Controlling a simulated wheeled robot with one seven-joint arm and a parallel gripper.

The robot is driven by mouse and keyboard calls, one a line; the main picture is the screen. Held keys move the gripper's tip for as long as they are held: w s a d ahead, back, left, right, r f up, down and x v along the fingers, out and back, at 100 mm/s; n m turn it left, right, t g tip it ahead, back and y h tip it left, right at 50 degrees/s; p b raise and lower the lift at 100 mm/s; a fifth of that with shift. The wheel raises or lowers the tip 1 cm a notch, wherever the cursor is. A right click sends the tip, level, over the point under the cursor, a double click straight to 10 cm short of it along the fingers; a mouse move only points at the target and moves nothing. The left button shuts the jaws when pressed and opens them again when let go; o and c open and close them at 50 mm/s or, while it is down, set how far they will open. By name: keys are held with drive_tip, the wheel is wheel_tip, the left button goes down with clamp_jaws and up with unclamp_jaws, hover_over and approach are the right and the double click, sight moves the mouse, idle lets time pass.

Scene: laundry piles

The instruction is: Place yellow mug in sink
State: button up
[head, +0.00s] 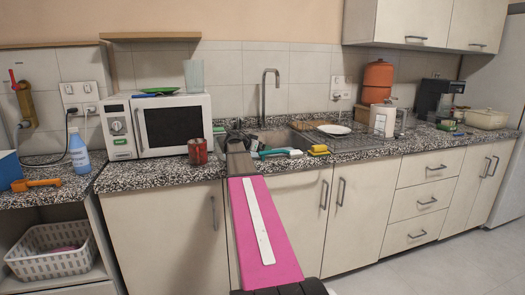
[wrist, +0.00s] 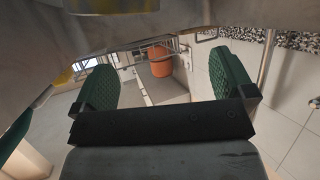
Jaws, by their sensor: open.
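My gripper (wrist: 165,66) is open in the wrist view, with its two green-padded fingers wide apart and nothing between them. In the head view its end is mostly hidden behind my arm, over the left part of the sink. The metal sink (head: 280,137) is set in the counter behind my arm. In the wrist view grey metal (wrist: 235,12) fills the top edge. A yellow surface (wrist: 110,5) shows there, cut off by the frame, apart from the fingers; it may be the yellow mug, but I cannot tell. No yellow mug is clearly visible in the head view.
A red mug (head: 197,151) stands before the microwave (head: 168,125). A teal item (head: 276,153) and yellow sponge (head: 319,150) lie at the sink's front edge. The tap (head: 264,95) rises behind. A rack with a white plate (head: 334,129) stands right of the sink.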

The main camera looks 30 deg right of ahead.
drive_tip(key=v, duration=0.6)
drive_tip(key=shift+a, duration=0.15)
drive_tip(key=shift+s+r, duration=0.1)
drive_tip(key=shift+r, duration=0.05)
idle(0.5)
